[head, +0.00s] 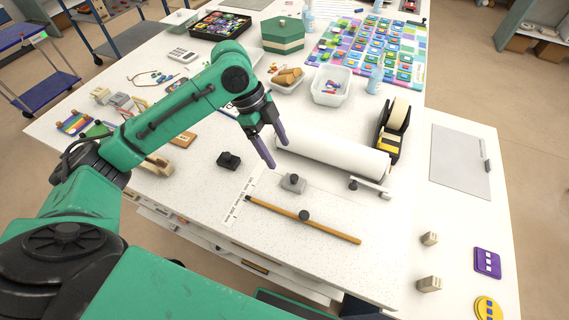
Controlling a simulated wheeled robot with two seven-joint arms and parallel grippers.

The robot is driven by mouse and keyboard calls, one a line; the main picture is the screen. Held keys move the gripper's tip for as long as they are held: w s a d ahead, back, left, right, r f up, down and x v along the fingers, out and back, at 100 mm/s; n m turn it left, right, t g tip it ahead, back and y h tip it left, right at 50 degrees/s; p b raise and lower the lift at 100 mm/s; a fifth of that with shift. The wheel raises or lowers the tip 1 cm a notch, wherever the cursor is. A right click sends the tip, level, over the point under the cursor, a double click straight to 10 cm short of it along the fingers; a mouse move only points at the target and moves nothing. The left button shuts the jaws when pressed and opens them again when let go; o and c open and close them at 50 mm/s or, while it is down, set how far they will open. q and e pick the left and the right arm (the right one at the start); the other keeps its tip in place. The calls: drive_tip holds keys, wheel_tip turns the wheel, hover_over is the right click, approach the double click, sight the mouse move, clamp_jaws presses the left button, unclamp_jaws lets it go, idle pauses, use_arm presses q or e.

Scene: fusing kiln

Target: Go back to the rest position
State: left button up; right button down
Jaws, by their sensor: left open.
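My left gripper (268,150) is in the middle of the head view, at the end of my green arm from the left. Its two dark fingers point down and are apart, with nothing between them. It hangs above the white speckled table (215,200), behind a small grey block (293,183) and left of the white paper roll (333,155). I cannot tell its exact height above the table. My right gripper is not in view.
A wooden rod (300,220) and a dark knobbed block (228,161) lie nearby. A tape dispenser (391,130) stands right of the roll. White bins (331,87), a green box (283,35) and a colourful mat (340,40) are farther back.

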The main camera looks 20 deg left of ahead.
use_arm(q)
drive_tip(key=shift+a+r, duration=0.1)
drive_tip(key=shift+r, duration=0.2)
